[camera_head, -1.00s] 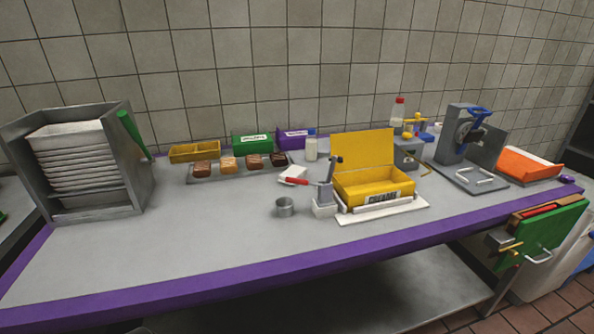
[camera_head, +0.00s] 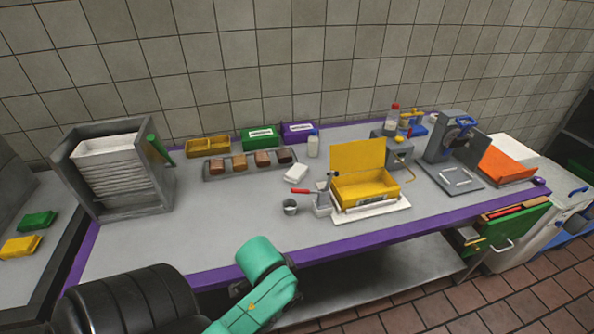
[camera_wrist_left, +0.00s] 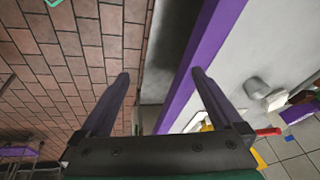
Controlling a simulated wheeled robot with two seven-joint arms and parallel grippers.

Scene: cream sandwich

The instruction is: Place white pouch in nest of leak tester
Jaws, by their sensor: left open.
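A small white item (camera_head: 296,174), which may be the white pouch, lies on the grey table behind the metal cup. Which device is the leak tester I cannot tell for sure. One candidate is the grey machine with a blue handle (camera_head: 447,137) at the right; another is the grey box with yellow parts (camera_head: 397,152) beside it. No nest can be made out clearly. My left gripper (camera_wrist_left: 160,74) is open and empty in the left wrist view, over the floor beside the purple table edge. In the head view only my green left arm shows. My right gripper is not in view.
A yellow open box (camera_head: 366,191) stands on a white board at the table's middle, beside a red-handled tool (camera_head: 301,191) and a metal cup (camera_head: 290,207). A tray rack (camera_head: 120,178) stands left. The table's front left is clear.

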